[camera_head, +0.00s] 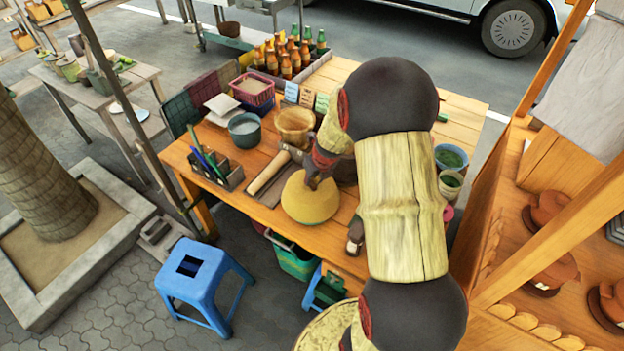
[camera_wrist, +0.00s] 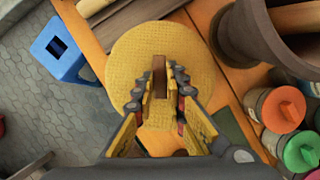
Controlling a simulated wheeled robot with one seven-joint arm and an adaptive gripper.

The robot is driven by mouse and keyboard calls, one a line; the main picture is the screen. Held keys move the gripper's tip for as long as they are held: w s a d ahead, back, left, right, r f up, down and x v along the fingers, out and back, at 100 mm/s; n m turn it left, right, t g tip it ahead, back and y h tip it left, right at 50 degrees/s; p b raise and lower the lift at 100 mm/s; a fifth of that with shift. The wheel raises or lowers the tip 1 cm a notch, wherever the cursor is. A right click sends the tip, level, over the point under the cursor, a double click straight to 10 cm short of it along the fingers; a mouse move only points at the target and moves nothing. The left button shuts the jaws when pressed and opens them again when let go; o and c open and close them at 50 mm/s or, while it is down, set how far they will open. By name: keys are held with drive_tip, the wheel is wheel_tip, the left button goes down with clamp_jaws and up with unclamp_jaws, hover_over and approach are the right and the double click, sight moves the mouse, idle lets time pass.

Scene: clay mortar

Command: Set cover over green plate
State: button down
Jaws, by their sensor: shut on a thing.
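The cover (camera_head: 308,200) is a round, yellow woven dome at the front edge of the wooden table. In the wrist view the cover (camera_wrist: 128,55) lies straight ahead of my gripper (camera_wrist: 160,88), whose fingers are shut on its brown upright handle (camera_wrist: 158,64). In the head view my gripper (camera_head: 318,177) reaches down to the top of the cover. I cannot tell whether the cover touches the table or hangs just above it.
A rolling pin (camera_head: 268,173) lies left of the cover, with a pen holder (camera_head: 222,178) beyond. A brown pot (camera_head: 295,124) stands behind. A dark mortar (camera_wrist: 238,42) and lidded jars (camera_wrist: 284,108) stand close on the right. A blue stool (camera_head: 194,272) stands in front.

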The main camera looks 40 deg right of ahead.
sight(312, 191)
wheel_tip(312, 191, down, 2)
drive_tip(key=shift+f+b, duration=0.25)
drive_tip(key=shift+b, duration=0.85)
drive_tip(key=shift+f+b, duration=0.95)
drive_tip(key=shift+f, duration=1)
drive_tip(key=c, duration=1.7)
unclamp_jaws()
drive_tip(key=shift+c, duration=0.2)
drive_tip(key=v, duration=1.2)
